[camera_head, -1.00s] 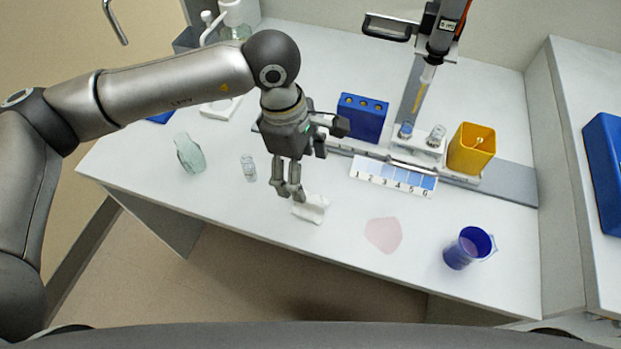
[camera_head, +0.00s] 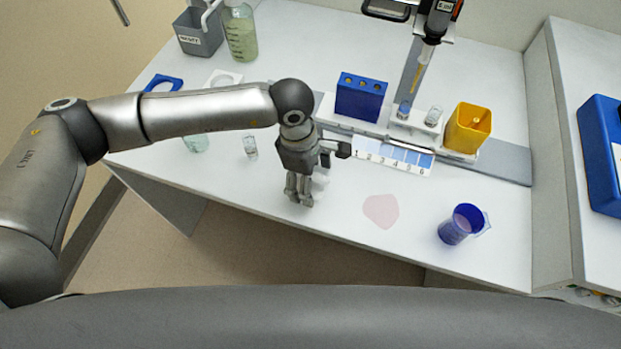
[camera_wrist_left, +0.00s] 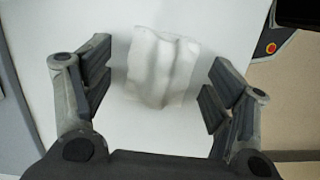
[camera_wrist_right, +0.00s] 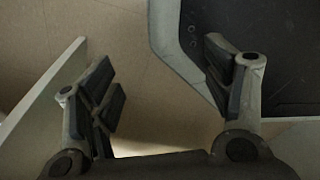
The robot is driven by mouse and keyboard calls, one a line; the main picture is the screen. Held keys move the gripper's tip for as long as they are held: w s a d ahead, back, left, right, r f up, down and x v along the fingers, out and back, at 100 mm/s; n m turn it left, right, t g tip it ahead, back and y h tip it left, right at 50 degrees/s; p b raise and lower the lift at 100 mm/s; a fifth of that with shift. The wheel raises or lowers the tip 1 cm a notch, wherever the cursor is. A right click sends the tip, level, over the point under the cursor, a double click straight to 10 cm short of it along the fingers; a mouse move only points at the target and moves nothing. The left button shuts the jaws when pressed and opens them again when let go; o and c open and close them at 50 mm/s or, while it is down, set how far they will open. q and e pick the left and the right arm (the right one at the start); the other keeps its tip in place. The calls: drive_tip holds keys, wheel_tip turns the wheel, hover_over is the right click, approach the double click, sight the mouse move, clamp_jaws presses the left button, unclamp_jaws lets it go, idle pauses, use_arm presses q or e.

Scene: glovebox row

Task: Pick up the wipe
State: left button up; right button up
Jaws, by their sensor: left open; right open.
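The wipe (camera_wrist_left: 160,68) is a white, folded, slightly rumpled cloth lying on the white bench top. In the left wrist view it lies ahead of and between the open fingers of my left gripper (camera_wrist_left: 158,92), touching neither side. In the head view my left gripper (camera_head: 299,198) points down over the bench's front part and hides most of the wipe; a white bit of it (camera_head: 321,183) shows at the gripper's right. My right gripper (camera_wrist_right: 165,95) is open and empty in its wrist view, with floor behind it; it is not in the head view.
A pink spill patch (camera_head: 381,211) and a blue beaker (camera_head: 462,225) are to the right on the bench (camera_head: 330,237). A small glass vial (camera_head: 250,147) stands to the left. Behind are a blue rack (camera_head: 361,96), a numbered strip (camera_head: 395,158) and a yellow container (camera_head: 468,128).

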use_arm(q)
drive_tip(key=shift+c, duration=2)
drive_tip(key=c, duration=0.4)
use_arm(e)
drive_tip(key=shift+s+d+f, duration=0.1)
drive_tip(key=shift+s, duration=0.75)
use_arm(q)
drive_tip(key=shift+r, duration=0.1)
use_arm(e)
drive_tip(key=shift+w, duration=0.15)
